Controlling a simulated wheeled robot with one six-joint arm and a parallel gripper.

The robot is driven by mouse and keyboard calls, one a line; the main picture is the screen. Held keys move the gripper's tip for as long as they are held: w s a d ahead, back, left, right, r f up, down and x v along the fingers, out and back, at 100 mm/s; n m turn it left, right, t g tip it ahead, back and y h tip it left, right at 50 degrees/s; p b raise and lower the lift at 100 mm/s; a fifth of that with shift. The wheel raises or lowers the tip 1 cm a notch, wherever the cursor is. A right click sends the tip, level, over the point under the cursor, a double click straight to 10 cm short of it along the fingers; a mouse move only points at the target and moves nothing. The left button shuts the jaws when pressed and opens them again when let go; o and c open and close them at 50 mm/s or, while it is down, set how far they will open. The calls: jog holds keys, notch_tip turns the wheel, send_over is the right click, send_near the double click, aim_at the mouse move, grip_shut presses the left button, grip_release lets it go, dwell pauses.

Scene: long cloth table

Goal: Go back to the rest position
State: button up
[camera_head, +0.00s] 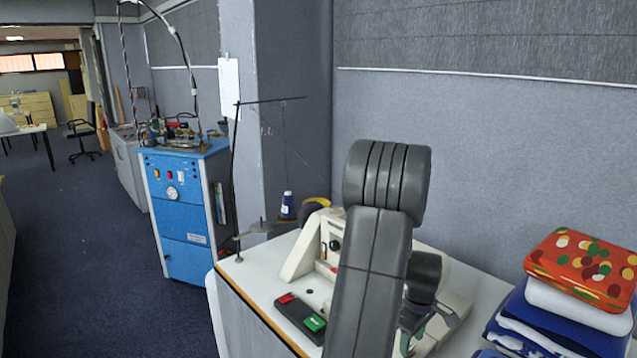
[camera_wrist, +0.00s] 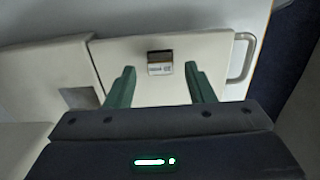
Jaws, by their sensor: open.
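My gripper (camera_wrist: 160,67) shows in the wrist view with its two green fingers apart and nothing between them. Its fingers point over a cream machine surface with a small metal plate (camera_wrist: 160,57) lying between the fingertips in the picture. In the head view my dark grey arm rises in front of the white sewing machine (camera_head: 306,246) and hides much of it. The gripper end is mostly hidden behind the arm there.
The machine stands on a white table (camera_head: 246,271) with a red and green button box (camera_head: 300,316). A folded cloth stack (camera_head: 577,308) with a red patterned piece on top is at right. A blue cabinet (camera_head: 180,205) stands left. Floor is free at far left.

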jog(key=shift+r, duration=0.5)
jog(key=shift+f, duration=0.1)
